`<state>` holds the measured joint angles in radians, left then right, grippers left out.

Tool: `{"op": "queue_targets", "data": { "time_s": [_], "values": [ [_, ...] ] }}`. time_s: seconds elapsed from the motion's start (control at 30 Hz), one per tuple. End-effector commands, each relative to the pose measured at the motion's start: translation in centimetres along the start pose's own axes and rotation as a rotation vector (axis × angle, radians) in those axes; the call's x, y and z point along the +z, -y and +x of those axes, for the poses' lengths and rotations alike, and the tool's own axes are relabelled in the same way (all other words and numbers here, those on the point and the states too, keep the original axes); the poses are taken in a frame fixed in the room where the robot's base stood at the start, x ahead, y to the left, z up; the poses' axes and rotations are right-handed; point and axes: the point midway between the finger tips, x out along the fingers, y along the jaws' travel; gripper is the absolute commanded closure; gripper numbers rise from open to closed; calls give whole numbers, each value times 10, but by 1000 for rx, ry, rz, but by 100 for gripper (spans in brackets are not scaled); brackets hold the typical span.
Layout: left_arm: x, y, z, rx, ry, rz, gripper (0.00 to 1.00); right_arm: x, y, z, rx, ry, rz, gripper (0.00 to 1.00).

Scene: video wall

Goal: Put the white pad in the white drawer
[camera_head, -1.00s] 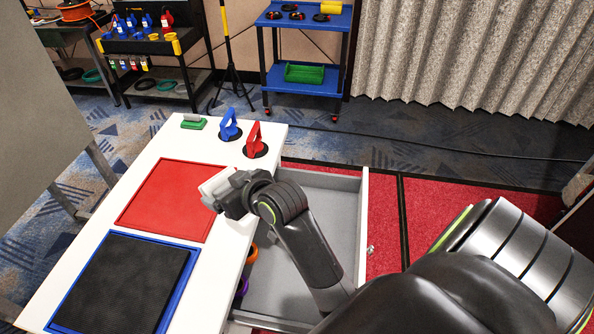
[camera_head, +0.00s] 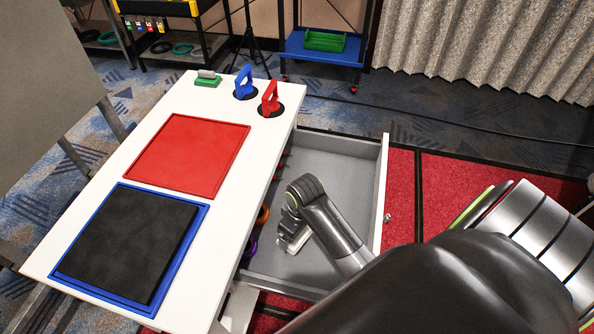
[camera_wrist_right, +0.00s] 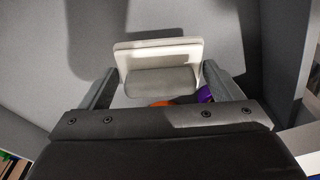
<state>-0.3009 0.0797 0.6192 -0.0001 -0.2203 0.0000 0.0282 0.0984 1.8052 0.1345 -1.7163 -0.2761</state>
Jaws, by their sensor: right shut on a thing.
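The white pad (camera_head: 300,240), a thin white plate with a grey grip, is in my right gripper (camera_head: 288,226), low inside the open drawer. In the right wrist view, the fingers (camera_wrist_right: 160,84) stand on either side of the pad's grey grip, and its white plate (camera_wrist_right: 158,50) faces the drawer's grey interior. I cannot tell whether the pad touches the drawer floor. The white drawer (camera_head: 384,165) is pulled out from the right side of the white table; its near part is partly hidden by my right arm. My left gripper is not in view.
The white table (camera_head: 100,158) bears a red mat (camera_head: 188,155), a black mat (camera_head: 128,240) in a blue frame, a green pad (camera_head: 207,82), and blue (camera_head: 243,83) and red (camera_head: 270,99) handled tools. Orange (camera_head: 262,215) and purple (camera_head: 250,247) rings lie at the drawer's left.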

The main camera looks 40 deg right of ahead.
Motion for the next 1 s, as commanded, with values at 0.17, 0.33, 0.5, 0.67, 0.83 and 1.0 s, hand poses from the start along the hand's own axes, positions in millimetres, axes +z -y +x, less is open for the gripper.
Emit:
{"op": "queue_targets", "data": {
  "time_s": [0.17,0.33,0.5,0.67,0.83,1.0],
  "values": [
    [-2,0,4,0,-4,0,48,4,0,22,-1,3,0,33],
    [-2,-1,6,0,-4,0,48,5,0,40,-1,0,-1,33],
    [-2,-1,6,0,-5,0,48,5,0,41,0,-2,-1,33],
    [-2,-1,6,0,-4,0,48,5,0,41,0,-1,0,0],
    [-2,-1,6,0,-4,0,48,5,0,41,0,-1,0,0],
    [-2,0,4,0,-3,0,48,4,0,32,1,-3,-1,0]
  ]
}}
